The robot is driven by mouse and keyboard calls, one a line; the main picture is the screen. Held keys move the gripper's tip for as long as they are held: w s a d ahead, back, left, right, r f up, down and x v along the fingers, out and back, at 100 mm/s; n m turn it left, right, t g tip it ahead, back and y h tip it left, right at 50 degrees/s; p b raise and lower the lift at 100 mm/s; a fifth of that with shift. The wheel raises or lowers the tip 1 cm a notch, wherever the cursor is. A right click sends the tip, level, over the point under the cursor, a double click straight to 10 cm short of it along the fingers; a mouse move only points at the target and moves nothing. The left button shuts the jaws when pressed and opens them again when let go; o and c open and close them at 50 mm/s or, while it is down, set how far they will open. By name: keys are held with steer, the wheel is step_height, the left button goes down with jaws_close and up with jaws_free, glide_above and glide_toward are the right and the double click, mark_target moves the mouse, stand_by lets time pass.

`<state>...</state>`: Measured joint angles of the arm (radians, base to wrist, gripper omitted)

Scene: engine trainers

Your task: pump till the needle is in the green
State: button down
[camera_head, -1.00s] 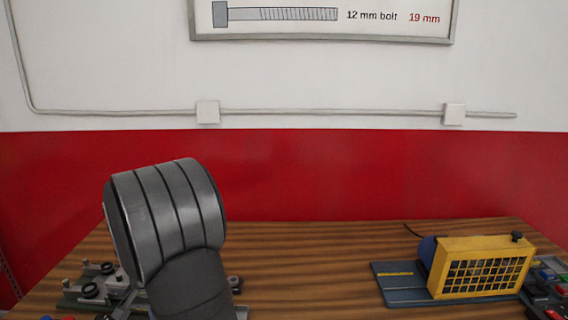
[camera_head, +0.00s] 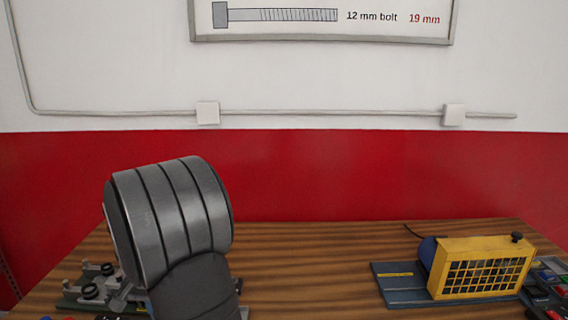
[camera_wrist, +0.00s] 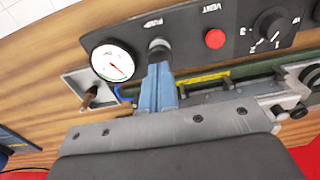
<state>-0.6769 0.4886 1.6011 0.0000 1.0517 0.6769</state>
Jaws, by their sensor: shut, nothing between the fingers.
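In the wrist view a black panel carries a round white gauge (camera_wrist: 113,63) with a thin red needle. Right of the gauge is the pump button (camera_wrist: 159,45), a grey round knob under the "PUMP" label. My gripper (camera_wrist: 158,66) has its blue fingers shut and empty, tips right at the pump button and partly covering it. I cannot tell whether they press it. In the head view my arm hides the gripper and panel.
A red vent button (camera_wrist: 215,38) and a black numbered dial knob (camera_wrist: 268,25) sit on the same panel. A grey tray with a brown peg (camera_wrist: 88,98) lies below the gauge. A yellow caged unit (camera_head: 484,267) stands at right; the table's middle is clear.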

steer(key=shift+f, duration=0.1)
steer(key=shift+f, duration=1.55)
steer(key=shift+r, duration=1.7)
steer(key=shift+r, duration=2.5)
steer(key=shift+f, duration=0.1)
